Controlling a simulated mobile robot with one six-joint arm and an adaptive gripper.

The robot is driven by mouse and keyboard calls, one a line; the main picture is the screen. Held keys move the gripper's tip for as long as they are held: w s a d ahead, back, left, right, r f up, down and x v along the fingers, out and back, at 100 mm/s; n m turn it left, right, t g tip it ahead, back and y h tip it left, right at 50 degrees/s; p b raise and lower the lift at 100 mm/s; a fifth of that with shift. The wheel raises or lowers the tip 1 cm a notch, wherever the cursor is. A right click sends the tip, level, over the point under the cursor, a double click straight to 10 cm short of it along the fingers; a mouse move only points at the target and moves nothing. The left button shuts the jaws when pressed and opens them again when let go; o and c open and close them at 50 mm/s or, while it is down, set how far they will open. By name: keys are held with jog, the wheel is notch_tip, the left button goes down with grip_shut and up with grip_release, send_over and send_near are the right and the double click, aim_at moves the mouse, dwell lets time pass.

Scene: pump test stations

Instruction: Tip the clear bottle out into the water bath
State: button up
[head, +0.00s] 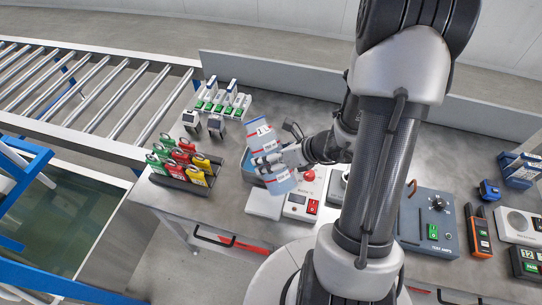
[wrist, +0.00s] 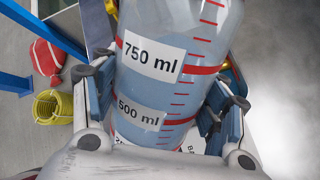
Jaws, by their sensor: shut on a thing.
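The clear bottle (head: 279,180), with red graduation marks and white volume labels, is held in my gripper (head: 266,164) above the bench. It looks tilted in the head view. In the wrist view the bottle (wrist: 165,85) fills the middle between both fingers, with 750 ml and 500 ml labels and bluish contents; its mouth is out of that view. A greenish pool of water (head: 62,215) lies low at the left, beyond the bench edge and apart from the bottle. I cannot tell for certain whether this is the water bath.
A dark rack of coloured tags (head: 182,175) stands left of my gripper. A white control box (head: 304,196) with a red button is close by on the right. A roller conveyor (head: 85,95) and blue frame (head: 25,165) border the left. A yellow coil (wrist: 55,106) shows below.

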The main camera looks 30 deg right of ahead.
jog(key=shift+s+f+m+g+p, duration=0.45)
jog(key=shift+g+p, duration=0.65)
jog(key=shift+p, duration=1.95)
jog(key=shift+s+r+g+p, duration=0.2)
jog(key=shift+r+g+p, duration=0.65)
jog(key=shift+p, duration=3.55)
dwell(0.6)
